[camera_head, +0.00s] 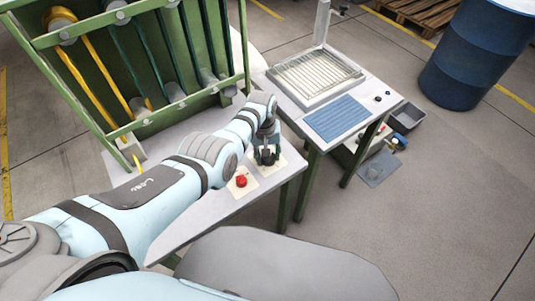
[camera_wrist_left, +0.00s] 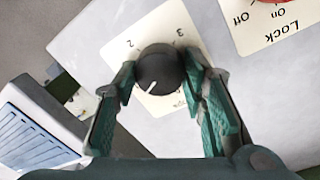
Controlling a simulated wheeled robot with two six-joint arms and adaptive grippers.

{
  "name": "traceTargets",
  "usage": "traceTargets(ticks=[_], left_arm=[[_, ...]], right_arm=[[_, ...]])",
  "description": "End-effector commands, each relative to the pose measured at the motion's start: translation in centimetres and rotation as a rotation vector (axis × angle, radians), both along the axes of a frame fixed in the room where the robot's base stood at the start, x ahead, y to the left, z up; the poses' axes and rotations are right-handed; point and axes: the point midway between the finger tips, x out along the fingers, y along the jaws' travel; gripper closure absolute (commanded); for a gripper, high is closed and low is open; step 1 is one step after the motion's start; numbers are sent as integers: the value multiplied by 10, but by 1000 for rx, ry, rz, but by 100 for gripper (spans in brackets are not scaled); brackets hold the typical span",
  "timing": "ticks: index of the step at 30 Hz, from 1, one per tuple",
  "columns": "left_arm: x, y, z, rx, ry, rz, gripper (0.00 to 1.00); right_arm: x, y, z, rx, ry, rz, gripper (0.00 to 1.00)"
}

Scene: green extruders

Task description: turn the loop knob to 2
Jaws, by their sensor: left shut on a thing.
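The round black knob (camera_wrist_left: 160,66) sits on a cream label plate (camera_wrist_left: 178,22) in the left wrist view. A "2" shows at the knob's upper left and a "3" at its upper right. Its white pointer line points down and slightly left in that view, away from both numbers. The other lettering is mostly hidden by a finger. My left gripper (camera_wrist_left: 157,75) is shut on the knob, one finger on each side. In the head view my left gripper (camera_head: 266,152) reaches down over the plate and hides the knob. My right gripper is not in view.
A red knob (camera_head: 241,181) on its "Lock" plate (camera_wrist_left: 285,32) stands close beside my left gripper. The green machine frame (camera_head: 110,128) rises behind my arm. A side table with a blue ribbed pad (camera_head: 337,118) stands to the right, and a blue barrel (camera_head: 478,55) farther back.

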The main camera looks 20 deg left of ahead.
Motion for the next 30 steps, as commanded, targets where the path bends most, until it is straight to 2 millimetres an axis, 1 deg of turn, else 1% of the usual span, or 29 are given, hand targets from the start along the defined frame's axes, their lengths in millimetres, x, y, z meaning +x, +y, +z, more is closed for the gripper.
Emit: traceTargets(ticks=[1, 30], left_arm=[[-3, 0, -4, 0, 10, -41, 90], [-1, -1, -4, -3, 9, -963, 90]], right_arm=[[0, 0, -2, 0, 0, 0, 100], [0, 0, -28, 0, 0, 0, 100]])
